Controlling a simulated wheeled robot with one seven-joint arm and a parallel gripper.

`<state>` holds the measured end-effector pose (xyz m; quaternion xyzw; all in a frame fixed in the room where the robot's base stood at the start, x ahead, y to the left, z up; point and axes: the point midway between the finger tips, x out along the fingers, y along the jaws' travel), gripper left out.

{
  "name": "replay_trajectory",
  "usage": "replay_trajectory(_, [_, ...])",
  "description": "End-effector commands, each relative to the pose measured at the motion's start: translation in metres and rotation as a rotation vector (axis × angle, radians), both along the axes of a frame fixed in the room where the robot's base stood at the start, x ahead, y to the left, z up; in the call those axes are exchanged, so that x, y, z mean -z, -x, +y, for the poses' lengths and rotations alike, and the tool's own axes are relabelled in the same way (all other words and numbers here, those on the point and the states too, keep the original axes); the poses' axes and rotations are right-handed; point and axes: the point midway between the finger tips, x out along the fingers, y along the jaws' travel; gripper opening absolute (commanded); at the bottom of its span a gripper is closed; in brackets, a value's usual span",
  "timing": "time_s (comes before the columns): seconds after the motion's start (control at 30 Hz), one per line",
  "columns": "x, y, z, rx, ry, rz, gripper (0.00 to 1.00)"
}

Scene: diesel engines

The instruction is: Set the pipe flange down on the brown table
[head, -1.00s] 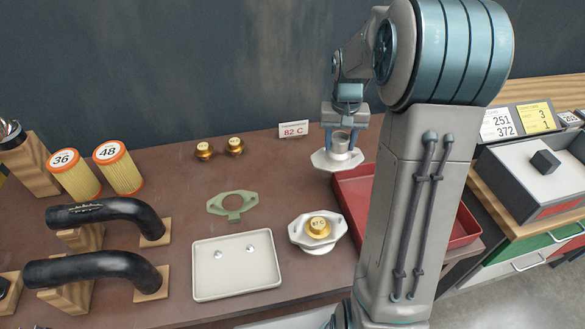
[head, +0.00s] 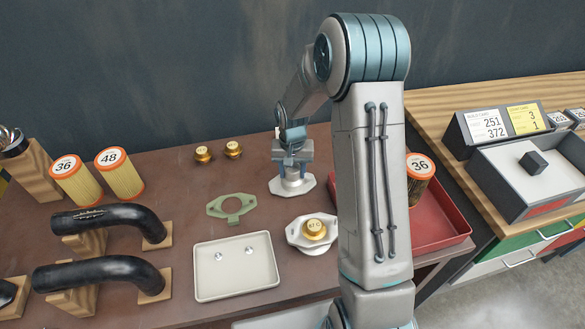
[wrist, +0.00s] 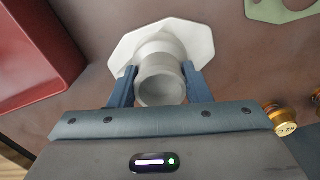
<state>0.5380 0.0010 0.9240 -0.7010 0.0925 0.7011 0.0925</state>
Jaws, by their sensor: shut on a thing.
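The pipe flange (head: 292,185) is a pale grey plate with a short round neck. My gripper (head: 292,163) is shut on its neck from above. In the wrist view the two blue fingers of the gripper (wrist: 161,86) stand on either side of the neck, and the flange (wrist: 188,38) lies flat below them. The plate is level and at or just above the brown table (head: 180,215); I cannot tell if it touches. The patch under the plate is hidden.
A green gasket (head: 231,207) lies left of the flange. A housing with a gold cap (head: 313,230) stands in front, near a white tray (head: 201,287). A red tray (head: 448,225) with a filter is at right, partly behind my arm. Gold caps (head: 203,154) stand at back left.

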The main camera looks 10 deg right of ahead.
Motion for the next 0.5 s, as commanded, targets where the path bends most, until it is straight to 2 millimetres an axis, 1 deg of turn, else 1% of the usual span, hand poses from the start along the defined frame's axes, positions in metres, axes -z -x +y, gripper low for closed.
replay_trajectory(0.27, [0.0015,-0.0003,-0.0002,0.000,0.001,-0.002,0.00])
replay_trajectory(0.37, [0.0054,-0.0002,-0.0001,0.000,0.000,-0.001,0.00])
replay_trajectory(0.4, [0.0050,-0.0001,0.0000,0.000,0.000,-0.001,0.49])
replay_trajectory(0.47, [0.0043,0.0000,-0.0001,0.000,0.000,-0.001,0.65])
replay_trajectory(0.5, [0.0043,0.0000,-0.0001,0.000,0.000,0.000,0.65])
